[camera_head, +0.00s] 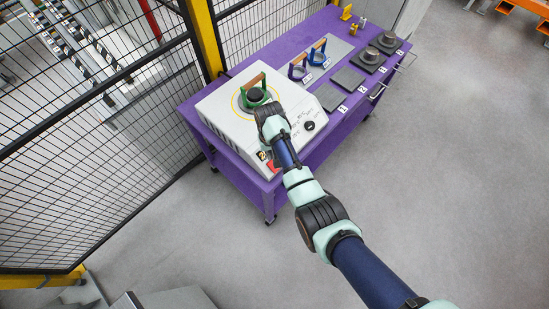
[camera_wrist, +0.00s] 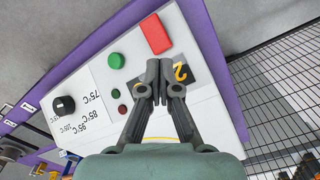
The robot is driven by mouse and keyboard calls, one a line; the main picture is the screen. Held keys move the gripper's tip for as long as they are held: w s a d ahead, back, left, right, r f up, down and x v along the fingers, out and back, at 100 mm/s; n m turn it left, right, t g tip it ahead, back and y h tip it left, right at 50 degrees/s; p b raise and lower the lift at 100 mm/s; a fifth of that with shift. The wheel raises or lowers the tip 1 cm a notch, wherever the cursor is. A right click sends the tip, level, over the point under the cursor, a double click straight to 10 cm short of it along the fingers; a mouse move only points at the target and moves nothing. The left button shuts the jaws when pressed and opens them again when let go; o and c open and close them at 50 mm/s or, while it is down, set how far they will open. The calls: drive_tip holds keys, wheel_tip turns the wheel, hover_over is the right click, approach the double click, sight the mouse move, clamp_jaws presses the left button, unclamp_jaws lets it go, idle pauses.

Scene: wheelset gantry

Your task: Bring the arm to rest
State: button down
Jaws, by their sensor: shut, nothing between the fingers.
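My gripper (camera_wrist: 158,82) is shut and empty in the wrist view. Its fingertips are over the control panel of the white machine (camera_wrist: 205,105), in front of the dark square with a yellow 2; I cannot tell the gap. In the head view my arm reaches over the near side of the white machine (camera_head: 218,112), and my wrist hides the fingers. A green tool with a wooden handle (camera_head: 252,83) stands on the machine's round plate, just beyond my wrist.
A black mesh fence (camera_head: 130,140) stands at left. The floor (camera_head: 455,150) at right is clear. A red button (camera_wrist: 155,34) is close to the fingertips.

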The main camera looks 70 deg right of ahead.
drive_tip(key=shift+r+p, duration=0.55)
drive_tip(key=shift+r, duration=0.3)
drive_tip(key=w+a+r+n+t+h, duration=0.1)
drive_tip(key=w+a+r+n+t, duration=0.1)
drive_tip(key=w+a+r, duration=0.35)
drive_tip(key=w+a+r+n+t+h, duration=0.1)
drive_tip(key=w+a+r+n+t, duration=0.15)
drive_tip(key=w+a, duration=0.5)
drive_tip(key=w+a+r+n+t, duration=0.1)
drive_tip(key=a+r+n+t, duration=0.2)
drive_tip(key=a+r, duration=0.8)
drive_tip(key=s+a+r+n+t+y, duration=0.1)
drive_tip(key=s+a+r+n+t, duration=0.15)
drive_tip(key=a+r, duration=0.45)
drive_tip(key=s+a+r+n+t+y, duration=0.1)
drive_tip(key=s+a+r+t, duration=0.25)
drive_tip(key=a, duration=0.65)
wheel_tip(320, 180, up, 14)
drive_tip(key=p, duration=1.4)
drive_tip(key=shift+w+d+g, duration=0.25)
drive_tip(key=shift+d+g, duration=0.1)
drive_tip(key=shift+d, duration=0.05)
